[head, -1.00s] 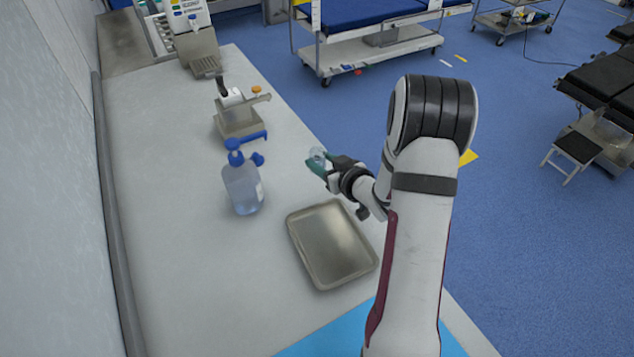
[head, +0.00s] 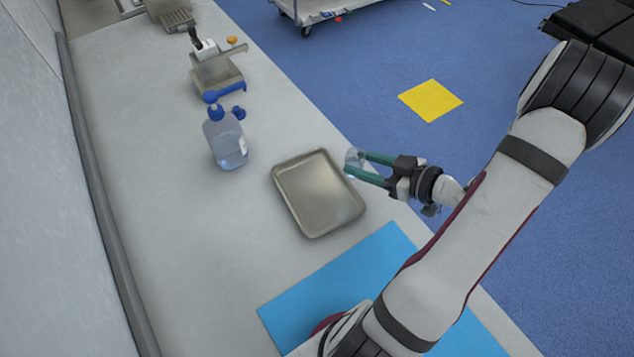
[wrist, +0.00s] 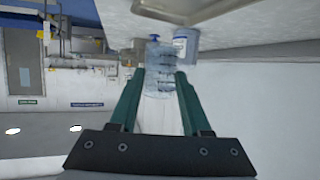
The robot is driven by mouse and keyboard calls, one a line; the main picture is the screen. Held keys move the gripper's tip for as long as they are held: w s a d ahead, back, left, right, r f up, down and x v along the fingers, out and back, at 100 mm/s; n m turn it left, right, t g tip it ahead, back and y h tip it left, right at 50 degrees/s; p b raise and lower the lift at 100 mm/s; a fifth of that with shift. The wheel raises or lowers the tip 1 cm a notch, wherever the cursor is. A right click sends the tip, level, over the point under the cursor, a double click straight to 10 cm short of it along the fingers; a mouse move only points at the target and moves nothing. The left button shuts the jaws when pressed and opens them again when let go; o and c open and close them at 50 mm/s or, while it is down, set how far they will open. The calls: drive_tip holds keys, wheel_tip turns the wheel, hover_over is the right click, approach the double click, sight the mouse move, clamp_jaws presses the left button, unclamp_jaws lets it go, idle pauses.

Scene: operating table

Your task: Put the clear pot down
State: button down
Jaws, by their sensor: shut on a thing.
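The clear pot (head: 353,158) is a small transparent vessel held between the green fingers of my gripper (head: 362,166). In the head view it is at the right edge of the metal tray (head: 318,192), above the table; its exact height is hard to tell. In the wrist view the pot (wrist: 158,80) sits between the two fingertips (wrist: 158,84), and my gripper is shut on it. The pot's transparency makes its outline faint.
A clear bottle with a blue top (head: 225,140) stands left of the tray. A metal device with a blue base (head: 216,75) stands behind it. A blue mat (head: 300,300) lies at the front. White table (head: 170,240) is bare left of the tray.

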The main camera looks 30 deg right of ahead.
drive_tip(key=w+a+f, duration=0.1)
drive_tip(key=w+f, duration=0.1)
drive_tip(key=w+a+f, duration=0.2)
drive_tip(key=w, duration=0.1)
drive_tip(key=w+a+f, duration=0.2)
drive_tip(key=w, duration=0.1)
drive_tip(key=shift+a, duration=0.25)
drive_tip(key=shift+w+f, duration=0.1)
drive_tip(key=shift+f, duration=1.9)
drive_tip(key=shift+f, duration=0.1)
drive_tip(key=shift+c, duration=1.8)
unclamp_jaws()
